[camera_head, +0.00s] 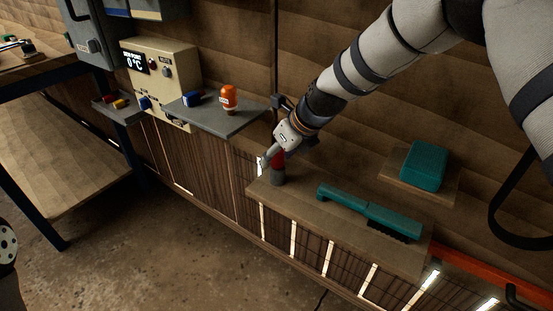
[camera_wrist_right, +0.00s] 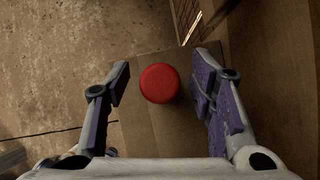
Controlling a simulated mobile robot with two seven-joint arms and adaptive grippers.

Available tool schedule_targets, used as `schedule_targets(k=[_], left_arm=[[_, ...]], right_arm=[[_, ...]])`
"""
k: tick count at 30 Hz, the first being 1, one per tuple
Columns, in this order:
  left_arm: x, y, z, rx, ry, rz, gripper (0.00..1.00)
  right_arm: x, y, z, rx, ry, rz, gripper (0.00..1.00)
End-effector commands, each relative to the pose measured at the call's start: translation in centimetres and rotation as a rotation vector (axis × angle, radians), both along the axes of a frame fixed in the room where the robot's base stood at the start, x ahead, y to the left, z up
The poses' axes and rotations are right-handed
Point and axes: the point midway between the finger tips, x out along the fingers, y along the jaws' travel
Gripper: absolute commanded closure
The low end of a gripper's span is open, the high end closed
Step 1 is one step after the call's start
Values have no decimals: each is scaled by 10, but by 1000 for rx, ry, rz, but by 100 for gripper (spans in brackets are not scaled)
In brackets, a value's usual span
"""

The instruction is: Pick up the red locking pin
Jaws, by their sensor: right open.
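The red locking pin (camera_head: 278,159) stands upright at the left end of a wooden shelf (camera_head: 345,236), with a dark grey lower part below its red top. In the right wrist view its round red top (camera_wrist_right: 160,84) lies between the fingertips, with a gap on each side. My right gripper (camera_head: 268,160) is at the pin in the head view and partly covers it. In the wrist view my right gripper (camera_wrist_right: 160,92) is open, with purple pads on both fingers. My left gripper is not in view.
A teal brush (camera_head: 370,212) lies on the same shelf, right of the pin. A teal block (camera_head: 424,166) sits on a wooden board behind. A grey shelf (camera_head: 222,118) at left holds an orange-red item (camera_head: 229,97) and a blue one (camera_head: 192,99). A control box (camera_head: 160,75) stands behind.

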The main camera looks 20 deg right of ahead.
Motion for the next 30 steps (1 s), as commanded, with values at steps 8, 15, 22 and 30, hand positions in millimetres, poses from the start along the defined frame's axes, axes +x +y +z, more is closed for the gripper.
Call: schedule_targets(k=[8, 15, 22, 30], left_arm=[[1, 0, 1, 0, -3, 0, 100], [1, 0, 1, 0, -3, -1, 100], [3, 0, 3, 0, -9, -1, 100], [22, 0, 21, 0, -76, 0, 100]], right_arm=[[0, 0, 3, 0, -3, 0, 94], [0, 0, 3, 0, -2, 0, 100], [1, 0, 16, -1, -6, 1, 100], [-27, -12, 81, 0, -20, -1, 100]])
